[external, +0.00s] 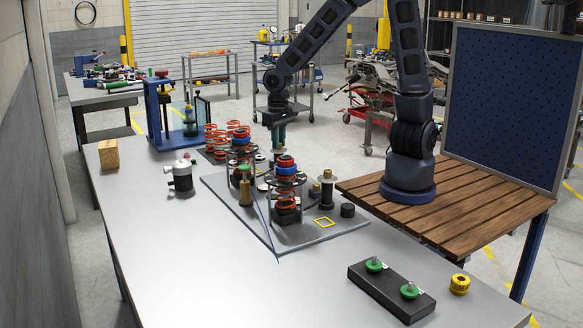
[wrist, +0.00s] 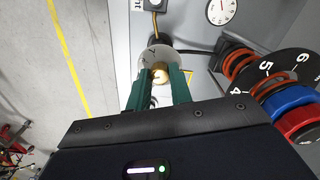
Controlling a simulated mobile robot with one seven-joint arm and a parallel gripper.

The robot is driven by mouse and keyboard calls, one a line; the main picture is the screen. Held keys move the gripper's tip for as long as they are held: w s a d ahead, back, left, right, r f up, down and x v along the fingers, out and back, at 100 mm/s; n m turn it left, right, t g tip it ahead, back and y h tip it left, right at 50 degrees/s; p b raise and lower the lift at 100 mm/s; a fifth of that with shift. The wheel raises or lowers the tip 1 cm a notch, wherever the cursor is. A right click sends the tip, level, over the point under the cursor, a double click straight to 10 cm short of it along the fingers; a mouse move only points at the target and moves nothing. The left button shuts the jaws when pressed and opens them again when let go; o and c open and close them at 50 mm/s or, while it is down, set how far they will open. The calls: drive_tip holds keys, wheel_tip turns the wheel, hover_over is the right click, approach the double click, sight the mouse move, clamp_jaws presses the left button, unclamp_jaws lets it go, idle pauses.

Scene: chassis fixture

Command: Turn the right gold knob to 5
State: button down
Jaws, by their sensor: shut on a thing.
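My gripper (wrist: 160,72) has green fingers that are shut on a small gold knob (wrist: 160,77) in the wrist view. The knob stands in front of a round grey dial (wrist: 156,54), where a digit that looks like a 7 shows. The fingers hide part of the dial, and I cannot read which number the knob points to. In the external view my gripper (external: 278,135) points down behind the two spring assemblies. The knob and dial cannot be made out there.
A spring assembly (wrist: 290,108) with a black numbered disc stands close right of my fingers in the wrist view. A gauge (wrist: 221,10) is at the top.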

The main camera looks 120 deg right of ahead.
sight(280, 144)
drive_tip(key=c, duration=1.3)
unclamp_jaws()
drive_tip(key=shift+o, duration=0.2)
drive_tip(key=shift+r, duration=0.1)
wheel_tip(280, 144, up, 11)
drive_tip(key=shift+a, duration=0.1)
drive_tip(key=s+a+r+n+t, duration=0.1)
drive_tip(key=s+a+r+n, duration=0.2)
drive_tip(key=a, duration=0.6)
drive_tip(key=s+a+r+n+t, duration=0.2)
drive_tip(key=s+a+n, duration=0.3)
drive_tip(key=a, duration=0.4)
drive_tip(key=s+a+r+n+t, duration=0.1)
drive_tip(key=s+a+r+n, duration=0.3)
drive_tip(key=a, duration=0.5)
drive_tip(key=shift+n+t, duration=0.3)
drive_tip(key=shift+n, duration=0.7)
